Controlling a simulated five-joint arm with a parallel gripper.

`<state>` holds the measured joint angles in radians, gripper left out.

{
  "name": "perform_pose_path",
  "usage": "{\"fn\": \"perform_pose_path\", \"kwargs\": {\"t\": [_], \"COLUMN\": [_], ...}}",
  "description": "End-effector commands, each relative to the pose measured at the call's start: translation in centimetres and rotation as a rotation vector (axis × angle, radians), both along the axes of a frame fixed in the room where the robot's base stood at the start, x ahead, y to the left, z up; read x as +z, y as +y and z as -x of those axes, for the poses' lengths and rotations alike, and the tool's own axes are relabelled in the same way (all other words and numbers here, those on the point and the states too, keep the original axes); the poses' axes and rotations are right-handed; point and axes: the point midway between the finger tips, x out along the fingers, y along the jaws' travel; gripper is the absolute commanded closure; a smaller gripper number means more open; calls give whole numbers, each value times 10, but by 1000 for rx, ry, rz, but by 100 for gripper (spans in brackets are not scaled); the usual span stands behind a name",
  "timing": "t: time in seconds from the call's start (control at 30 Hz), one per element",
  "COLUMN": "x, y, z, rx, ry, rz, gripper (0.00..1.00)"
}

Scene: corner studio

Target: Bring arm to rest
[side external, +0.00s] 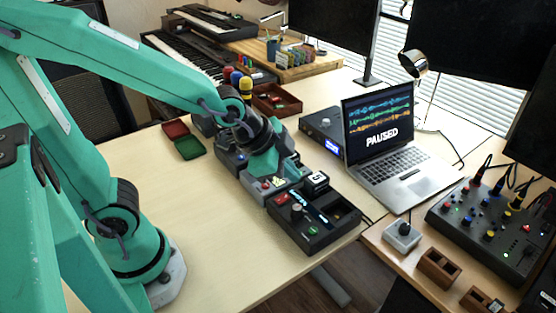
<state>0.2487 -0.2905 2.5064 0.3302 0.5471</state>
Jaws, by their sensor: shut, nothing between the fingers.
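My gripper (268,168) is at the end of the teal arm that reaches in from the left. It points down over a row of dark and grey devices on the table. The fingers look shut and empty, but their tips are small and partly merge with the grey device (262,186) below. I cannot tell whether they touch it. My arm is stretched out over the table, away from its base.
A black control box (312,222) sits at the table's front right edge. A laptop (391,150) reading "PAUSED" and a mixer (493,225) stand to the right. A small red-and-green open case (188,147) lies behind. The pale table (195,215) is clear at front left.

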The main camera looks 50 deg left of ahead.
Motion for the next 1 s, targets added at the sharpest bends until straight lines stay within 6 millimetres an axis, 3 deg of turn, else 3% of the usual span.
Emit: {"fn": "perform_pose_path", "kwargs": {"t": [0.2, 0.5, 0.7, 1.0], "x": [33, 64, 72, 73], "y": [36, 71, 81, 82], "z": [28, 75, 95, 98], "rx": [258, 583, 697, 718], "ry": [50, 111, 132, 138], "rz": [100, 223, 266, 273], "gripper": [100, 100, 100, 100]}}
